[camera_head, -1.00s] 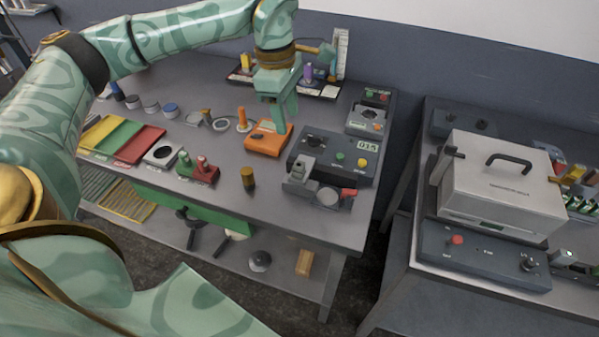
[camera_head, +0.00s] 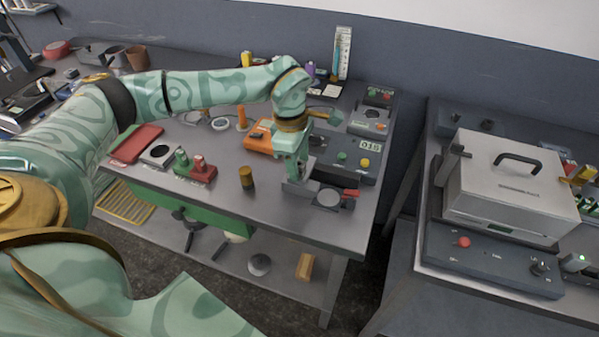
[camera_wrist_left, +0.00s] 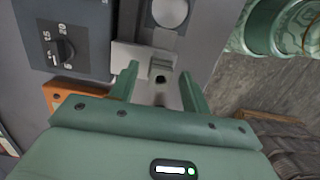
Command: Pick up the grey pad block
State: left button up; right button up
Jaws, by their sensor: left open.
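A small grey block (camera_wrist_left: 161,67), which I take to be the grey pad block, shows in the wrist view just beyond my fingertips. It sits by a pale grey fixture (camera_wrist_left: 129,56) at the table's front right. My left gripper (camera_wrist_left: 159,74) is open above it, one fingertip on each side in the picture. I cannot tell whether either finger touches it. In the head view my left gripper (camera_head: 293,178) points down over this fixture and hides most of the block. My right gripper is not in view.
A round silver disc (camera_head: 328,197) and a red lever (camera_head: 351,192) are beside the gripper. A dark control box (camera_head: 345,158) stands just behind. An orange box (camera_head: 258,142) and a brown cylinder (camera_head: 247,178) are to the left. The table's front edge is close.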

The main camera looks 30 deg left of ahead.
pick_arm(q)
jog(key=shift+r, duration=0.1)
grip_shut()
jog(key=shift+r, duration=0.1)
